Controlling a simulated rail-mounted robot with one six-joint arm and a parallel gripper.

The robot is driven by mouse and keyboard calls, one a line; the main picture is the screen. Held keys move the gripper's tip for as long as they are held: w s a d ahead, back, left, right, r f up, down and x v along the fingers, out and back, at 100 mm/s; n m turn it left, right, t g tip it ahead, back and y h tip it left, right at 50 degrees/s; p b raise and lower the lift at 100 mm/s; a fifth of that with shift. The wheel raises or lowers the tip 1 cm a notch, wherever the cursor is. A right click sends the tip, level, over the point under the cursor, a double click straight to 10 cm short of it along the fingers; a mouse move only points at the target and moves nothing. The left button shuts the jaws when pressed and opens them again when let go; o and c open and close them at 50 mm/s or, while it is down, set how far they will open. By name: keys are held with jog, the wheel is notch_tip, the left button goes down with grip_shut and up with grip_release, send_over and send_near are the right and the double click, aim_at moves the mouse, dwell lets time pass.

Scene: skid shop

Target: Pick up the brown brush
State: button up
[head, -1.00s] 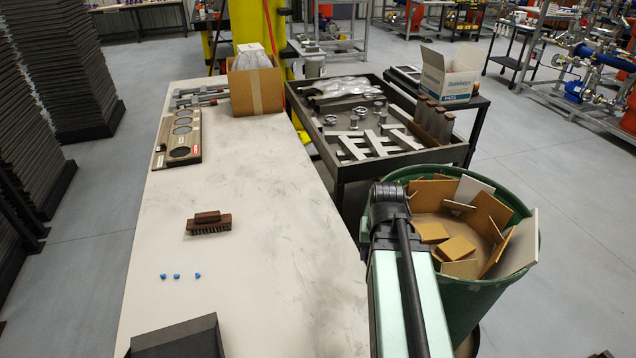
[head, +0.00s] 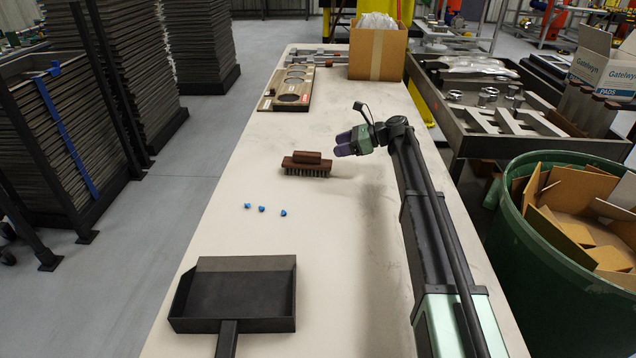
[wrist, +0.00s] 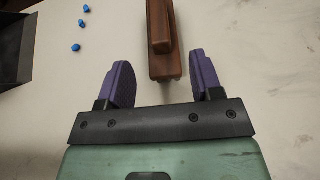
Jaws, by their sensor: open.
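The brown brush (head: 307,164) lies bristles down on the pale tabletop, its wooden handle block on top. My gripper (head: 343,145) is above the table, just right of the brush in the head view. In the wrist view the brush (wrist: 165,40) is ahead of the purple fingertips, and its near end reaches between them, closer to the right finger. My gripper (wrist: 160,82) is open and empty in the wrist view. The height between the fingers and the brush is hard to tell.
Several small blue pieces (head: 262,209) and a black dustpan (head: 240,290) lie on the table nearer me. A board with round holes (head: 287,90) and a cardboard box (head: 377,52) stand at the far end. A green bin (head: 560,265) stands right of the table.

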aim_at(310, 153)
jog(key=b+x, duration=0.2)
jog(key=x, duration=0.3)
jog(key=shift+s+a, duration=0.15)
jog(key=shift+a, duration=0.25)
jog(key=b+x, duration=0.2)
jog(key=x, duration=0.2)
jog(key=shift+a+f, duration=0.3)
jog(key=shift+a, duration=0.2)
jog(key=shift+r, duration=0.1)
jog(key=shift+c, duration=0.2)
jog(key=c, duration=1)
jog(key=shift+c, duration=0.2)
